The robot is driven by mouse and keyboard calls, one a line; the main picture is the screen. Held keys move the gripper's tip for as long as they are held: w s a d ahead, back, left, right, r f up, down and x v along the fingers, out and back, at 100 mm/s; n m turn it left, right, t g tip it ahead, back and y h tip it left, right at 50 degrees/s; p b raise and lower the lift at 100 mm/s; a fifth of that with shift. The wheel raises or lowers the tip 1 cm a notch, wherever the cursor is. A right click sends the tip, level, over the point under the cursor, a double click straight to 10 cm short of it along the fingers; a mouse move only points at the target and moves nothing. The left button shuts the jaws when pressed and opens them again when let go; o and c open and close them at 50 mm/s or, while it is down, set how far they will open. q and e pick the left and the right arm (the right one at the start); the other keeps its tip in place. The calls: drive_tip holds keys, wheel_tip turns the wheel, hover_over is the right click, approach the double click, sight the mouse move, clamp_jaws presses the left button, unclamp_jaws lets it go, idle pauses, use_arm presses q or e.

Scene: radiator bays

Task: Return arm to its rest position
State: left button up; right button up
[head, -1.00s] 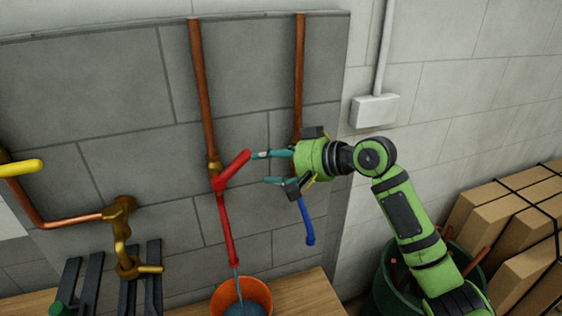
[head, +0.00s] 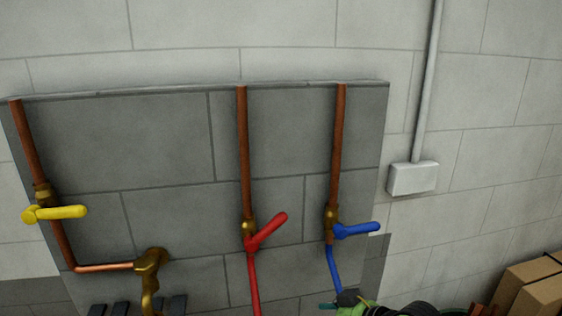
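My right gripper (head: 345,301) shows only in part at the bottom edge of the head view, with a teal fingertip and part of its green body. It is below the blue valve handle (head: 357,230) and apart from it. The rest of this gripper is cut off, so its opening is hidden. The red valve handle (head: 268,231) points up and to the right. The blue handle points right, tilted slightly up. The yellow valve handle (head: 60,213) points right, nearly level. My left gripper is out of view.
Copper pipes (head: 244,150) run up the grey panel (head: 165,140). A brass tap (head: 150,262) sits low at left. A white box (head: 413,177) with a conduit is on the wall. Cardboard boxes (head: 540,290) stand at lower right. The wall area above the panel is clear.

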drive_tip(key=s+d+f+g+h, duration=0.15)
drive_tip(key=s+d+f, duration=0.3)
drive_tip(key=s, duration=0.45)
drive_tip(key=s+d+f+g+h, duration=0.1)
drive_tip(key=s+d+f+h, duration=0.2)
drive_tip(key=s+f, duration=0.4)
drive_tip(key=s+d+f+g+h, duration=0.1)
drive_tip(key=s+d+f+h, duration=0.25)
drive_tip(key=s, duration=0.65)
wheel_tip(320, 180, down, 27)
drive_tip(key=s+g+b, duration=0.1)
drive_tip(key=s+b, duration=0.1)
drive_tip(key=s, duration=0.1)
drive_tip(key=s+d+f+n+g+b, duration=0.1)
drive_tip(key=s+d+f+b, duration=0.1)
drive_tip(key=s+f, duration=1.1)
drive_tip(key=shift+s+f+y, duration=0.3)
drive_tip(key=shift+s+f, duration=0.05)
drive_tip(key=shift+s, duration=0.45)
drive_tip(key=shift+d+g, duration=0.1)
drive_tip(key=shift+g, duration=0.15)
